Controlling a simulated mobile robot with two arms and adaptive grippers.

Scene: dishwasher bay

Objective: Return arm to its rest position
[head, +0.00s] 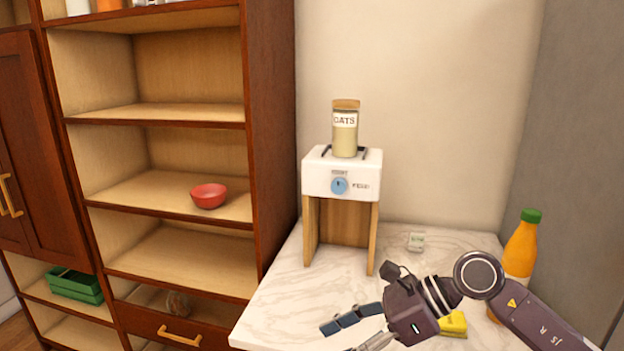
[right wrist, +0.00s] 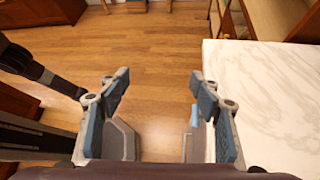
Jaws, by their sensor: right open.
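My right arm comes in from the right in the head view, with its gripper (head: 345,336) over the front part of the marble counter (head: 285,305). One finger shows clearly and the other is partly cut off by the bottom edge. In the right wrist view this gripper (right wrist: 160,78) is open, its fingers wide apart with nothing between them. Wood floor (right wrist: 160,50) shows beyond the fingers, and the counter (right wrist: 270,100) is to their right. My left gripper is not seen.
An oats jar (head: 345,135) sits on a white dispenser (head: 316,177) on the counter. A shelf at left holds a red bowl (head: 208,196) and green crate (head: 76,287).

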